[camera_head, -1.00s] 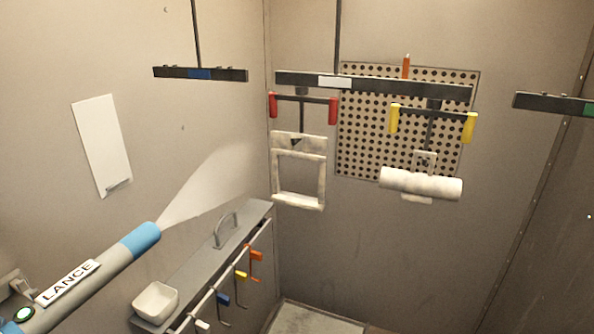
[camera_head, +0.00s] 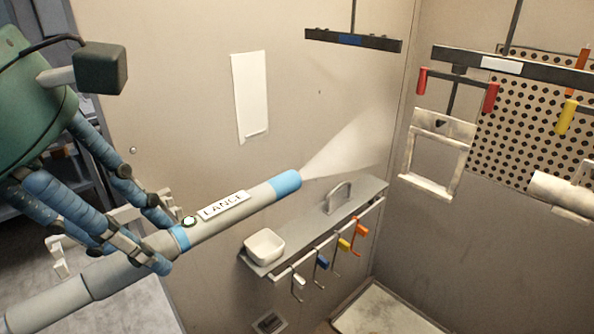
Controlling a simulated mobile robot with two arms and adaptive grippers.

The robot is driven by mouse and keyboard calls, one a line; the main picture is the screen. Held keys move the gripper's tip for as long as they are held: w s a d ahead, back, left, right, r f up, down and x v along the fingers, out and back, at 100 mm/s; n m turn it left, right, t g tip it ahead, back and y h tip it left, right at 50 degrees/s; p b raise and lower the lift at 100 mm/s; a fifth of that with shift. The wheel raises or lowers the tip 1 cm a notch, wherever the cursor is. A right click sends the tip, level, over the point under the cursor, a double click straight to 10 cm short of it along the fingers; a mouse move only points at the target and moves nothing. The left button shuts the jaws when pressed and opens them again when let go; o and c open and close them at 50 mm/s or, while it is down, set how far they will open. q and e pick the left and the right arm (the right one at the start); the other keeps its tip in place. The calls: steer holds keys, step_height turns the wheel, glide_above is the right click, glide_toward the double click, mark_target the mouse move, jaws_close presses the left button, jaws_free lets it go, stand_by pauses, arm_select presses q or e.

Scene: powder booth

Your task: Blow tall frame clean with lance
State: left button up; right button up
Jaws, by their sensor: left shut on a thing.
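The lance (camera_head: 232,212) is a long grey tube with a blue tip and a LANCE label. My left gripper (camera_head: 158,246) is shut around its rear part, with blue fingers wrapped on the tube. A pale spray cone (camera_head: 345,150) comes out of the tip and points up and right. The tall frame (camera_head: 437,155) is an off-white, dusty-looking rectangular frame. It hangs below a hanger with red grips (camera_head: 455,88), to the right of the spray and apart from the lance. My right gripper is not in view.
A white roll (camera_head: 560,192) hangs by yellow grips at the right. A perforated panel (camera_head: 515,135) is behind. Dark bars hang above.

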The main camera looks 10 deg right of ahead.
mark_target(268, 203)
arm_select(q)
steer(key=w+d, duration=0.2)
steer(key=d, duration=0.1)
steer(key=w+d+p, duration=0.1)
steer(key=w+d, duration=0.1)
steer(key=d, duration=0.2)
steer(key=w+d+p, duration=0.1)
steer(key=w+d, duration=0.2)
steer(key=shift+d, duration=0.2)
steer(key=shift+s+d+b, duration=0.35)
steer(key=shift+s+d, duration=0.25)
steer(key=shift+s, duration=0.3)
steer(key=shift+s+d+b, duration=0.35)
steer(key=shift+s+d, duration=0.2)
steer(key=shift+s, duration=0.3)
steer(key=s+d+b, duration=0.2)
steer(key=s+d, duration=0.2)
steer(key=s, duration=0.2)
steer(key=shift+s+d, duration=0.3)
steer(key=shift+s, duration=0.1)
steer(key=shift+f, duration=0.15)
step_height(268, 203, down, 7)
steer(key=b, duration=0.7)
steer(key=shift+f, duration=0.15)
steer(key=shift+w, duration=0.1)
steer(key=w+a, duration=0.7)
steer(key=w, duration=0.3)
stand_by(1.0)
